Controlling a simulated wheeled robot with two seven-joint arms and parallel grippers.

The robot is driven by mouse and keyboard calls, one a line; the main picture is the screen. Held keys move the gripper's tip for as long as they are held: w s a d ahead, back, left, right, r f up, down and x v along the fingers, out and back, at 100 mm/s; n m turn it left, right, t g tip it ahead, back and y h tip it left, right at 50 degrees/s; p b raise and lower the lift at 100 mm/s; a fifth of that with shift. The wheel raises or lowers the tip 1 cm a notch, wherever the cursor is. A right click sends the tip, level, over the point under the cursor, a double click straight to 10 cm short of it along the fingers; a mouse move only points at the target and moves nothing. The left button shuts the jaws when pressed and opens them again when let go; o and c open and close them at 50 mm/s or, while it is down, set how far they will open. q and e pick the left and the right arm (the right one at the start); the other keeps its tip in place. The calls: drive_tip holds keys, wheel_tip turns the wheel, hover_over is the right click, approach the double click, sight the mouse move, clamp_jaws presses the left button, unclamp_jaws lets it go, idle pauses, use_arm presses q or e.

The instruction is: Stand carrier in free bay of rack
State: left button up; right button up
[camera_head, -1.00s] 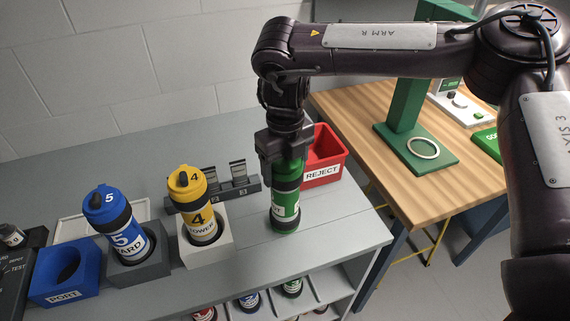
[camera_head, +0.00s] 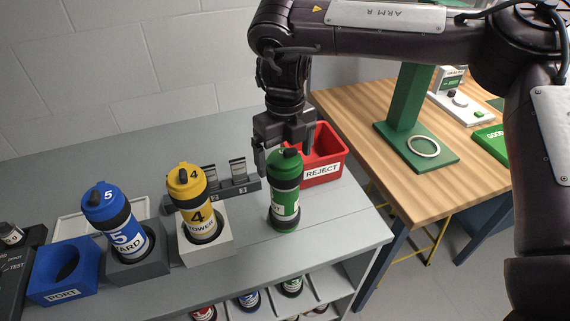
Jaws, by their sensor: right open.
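A green carrier (camera_head: 284,192) with dark bands stands upright on the grey bench top, right of the grey-white block. My right gripper (camera_head: 283,154) is open just behind and above the carrier's top; one finger shows to the left of its cap, and it does not grip the carrier. Much of the rack is hidden by the bench top. My left gripper is not in view.
A yellow carrier (camera_head: 187,183) stands in a pale block and a blue carrier (camera_head: 104,208) in a grey block. The blue PORT block (camera_head: 40,284) has an empty hole. A red REJECT bin (camera_head: 334,171) stands behind the green carrier. A wooden table (camera_head: 357,103) is at right.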

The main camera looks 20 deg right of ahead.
wheel_tip(320, 180, up, 9)
drive_tip(key=shift+r+p, duration=0.1)
drive_tip(key=shift+p, duration=0.3)
